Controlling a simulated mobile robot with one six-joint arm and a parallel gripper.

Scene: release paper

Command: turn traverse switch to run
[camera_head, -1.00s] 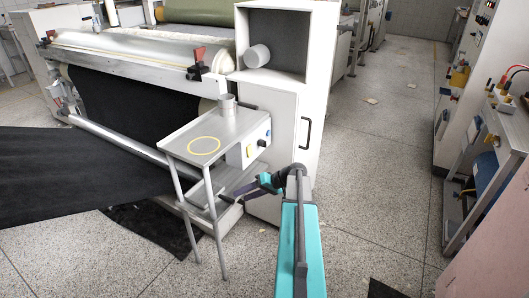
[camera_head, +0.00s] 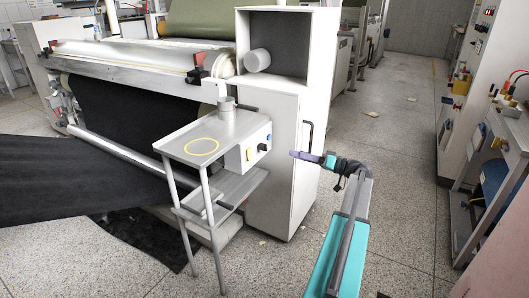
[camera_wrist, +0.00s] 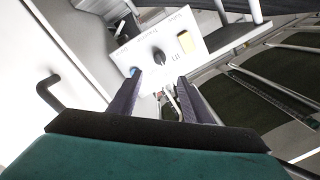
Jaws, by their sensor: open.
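A white control box (camera_head: 249,149) is fixed to the side of the small metal table. Lettering is printed on the face, too small and turned to read surely. My gripper (camera_head: 294,154) is to the right of the box, apart from the knob and pointing toward it. In the wrist view my gripper (camera_wrist: 157,83) is open and empty, with the knob beyond the fingertips.
A white cabinet (camera_head: 270,115) with a black handle (camera_head: 308,136) stands behind the box, close to my gripper. The metal table (camera_head: 190,135) holds a small grey cylinder (camera_head: 226,104). Dark fabric (camera_head: 70,175) spreads at left. The floor (camera_head: 385,150) at right is largely clear.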

